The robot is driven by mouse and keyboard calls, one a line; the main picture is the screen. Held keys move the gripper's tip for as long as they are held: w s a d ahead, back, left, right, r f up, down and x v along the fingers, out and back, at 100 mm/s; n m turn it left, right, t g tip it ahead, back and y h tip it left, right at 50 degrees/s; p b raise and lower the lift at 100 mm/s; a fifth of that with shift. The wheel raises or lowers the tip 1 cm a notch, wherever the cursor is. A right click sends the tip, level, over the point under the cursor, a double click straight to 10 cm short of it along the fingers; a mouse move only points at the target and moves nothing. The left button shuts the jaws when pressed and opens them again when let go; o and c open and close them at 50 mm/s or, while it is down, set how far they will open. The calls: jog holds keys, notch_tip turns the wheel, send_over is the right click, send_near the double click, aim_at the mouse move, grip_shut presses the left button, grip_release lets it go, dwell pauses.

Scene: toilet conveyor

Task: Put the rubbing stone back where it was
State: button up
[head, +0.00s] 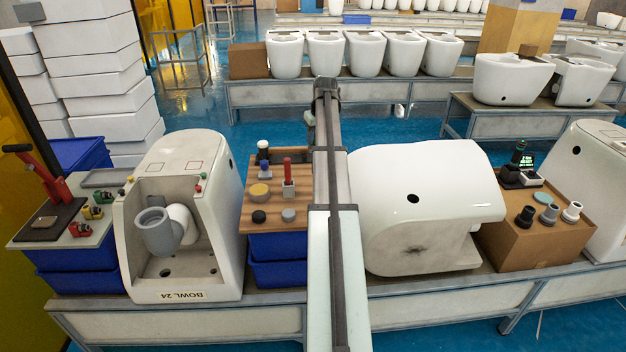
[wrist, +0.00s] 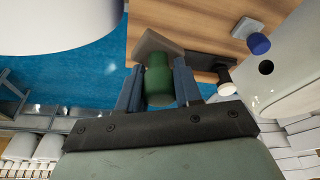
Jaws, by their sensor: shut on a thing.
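In the wrist view my gripper (wrist: 157,82) is shut on a green cylindrical handle (wrist: 158,86). A grey-brown square block (wrist: 158,44) sits at the handle's far end; I take the two together as the rubbing stone. It is over the edge of the wooden board (wrist: 200,22); I cannot tell whether it touches the board. The board also shows in the head view (head: 262,219), between the two toilet bowls. My arm covers its right side there and hides my gripper and the stone.
Toilet bowls stand left (head: 222,180) and right (head: 410,180). A cardboard box (head: 540,252) stands farther right.

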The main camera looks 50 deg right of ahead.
jog(key=shift+s+a+f+n, duration=0.15)
jog(key=shift+s+a+n, duration=0.15)
jog(key=shift+a, duration=0.3)
jog(key=shift+s+a+f+n, duration=0.2)
jog(key=shift+s+a, duration=0.2)
jog(key=shift+a, duration=0.2)
jog(key=shift+a+f+n+y, duration=0.2)
jog(key=shift+f+n, duration=0.35)
jog(key=shift+f, duration=1.1)
jog(key=shift+a+f+n+y, duration=0.15)
jog(key=shift+f+n, duration=0.35)
jog(key=shift+f, duration=1.15)
jog(key=shift+a+f+n+y, duration=0.1)
jog(key=shift+f+n+y, duration=0.3)
jog(key=shift+f, duration=1.25)
jog(key=shift+f, duration=0.1)
jog(key=o, duration=1)
jog(key=v, duration=1.2)
jog(key=shift+a, duration=0.15)
jog(key=shift+s, duration=0.15)
